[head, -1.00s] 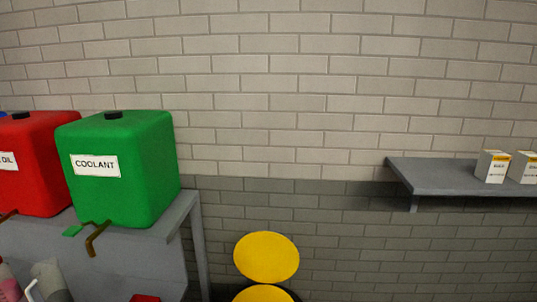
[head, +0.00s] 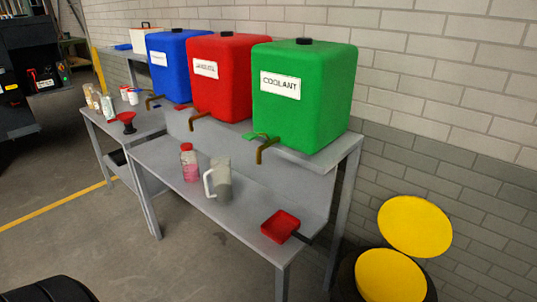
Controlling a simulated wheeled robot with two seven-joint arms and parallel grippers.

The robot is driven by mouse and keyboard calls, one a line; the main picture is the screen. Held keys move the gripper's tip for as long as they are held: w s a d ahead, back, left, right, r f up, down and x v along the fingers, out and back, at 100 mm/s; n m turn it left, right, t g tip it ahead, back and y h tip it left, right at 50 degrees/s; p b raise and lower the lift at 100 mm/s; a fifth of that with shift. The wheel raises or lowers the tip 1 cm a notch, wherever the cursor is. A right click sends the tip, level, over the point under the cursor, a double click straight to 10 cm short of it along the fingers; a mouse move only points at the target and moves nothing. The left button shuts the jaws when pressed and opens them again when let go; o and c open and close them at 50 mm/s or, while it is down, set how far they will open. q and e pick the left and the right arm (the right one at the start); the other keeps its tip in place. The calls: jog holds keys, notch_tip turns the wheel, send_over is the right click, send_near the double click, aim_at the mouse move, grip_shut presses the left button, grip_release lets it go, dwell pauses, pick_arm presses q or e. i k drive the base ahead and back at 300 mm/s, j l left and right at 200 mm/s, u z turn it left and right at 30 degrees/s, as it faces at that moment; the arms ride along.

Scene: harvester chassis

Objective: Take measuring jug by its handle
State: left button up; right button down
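The measuring jug (head: 221,181) is a grey, see-through vessel standing on the lower bench shelf (head: 161,164) below the red and green tanks. Its white handle (head: 208,183) is on its left side, towards the bench's front edge. The jug looks upright and nothing covers it. Neither of my grippers shows in the head view.
Next to the jug stand a bottle with pink contents (head: 189,163) and a red square scoop (head: 280,226). Blue (head: 171,66), red (head: 222,80) and green (head: 305,95) tanks with taps sit above. A yellow-lidded bin (head: 391,276) stands at right. The floor (head: 110,240) in front is mostly clear.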

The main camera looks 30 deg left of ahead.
aim_at(220, 166)
jog(key=u, duration=1.4)
